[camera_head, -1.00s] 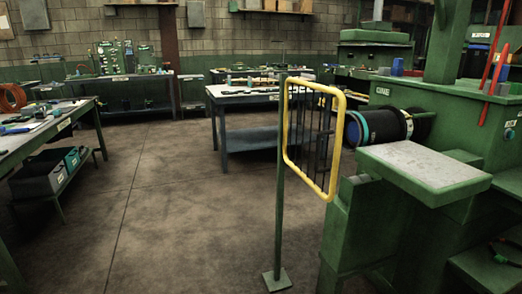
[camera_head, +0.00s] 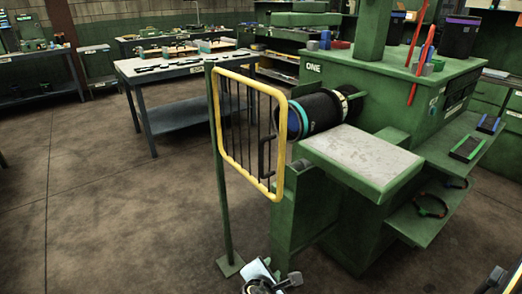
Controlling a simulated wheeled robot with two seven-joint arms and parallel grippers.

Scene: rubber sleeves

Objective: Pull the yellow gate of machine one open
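The yellow gate (camera_head: 278,140) is a rounded yellow frame with dark vertical bars. It hangs beside a thin green post (camera_head: 222,170) and stands in front of the dark roller of green machine one (camera_head: 312,69), marked "ONE". A dark upright handle-like bar (camera_head: 264,155) shows near the gate's right side.
A grey-topped green block (camera_head: 362,155) juts out right of the gate. Shelves with a dark ring (camera_head: 432,206) and small trays are farther right. A worktable (camera_head: 180,67) stands behind the gate. The floor left of the post is clear.

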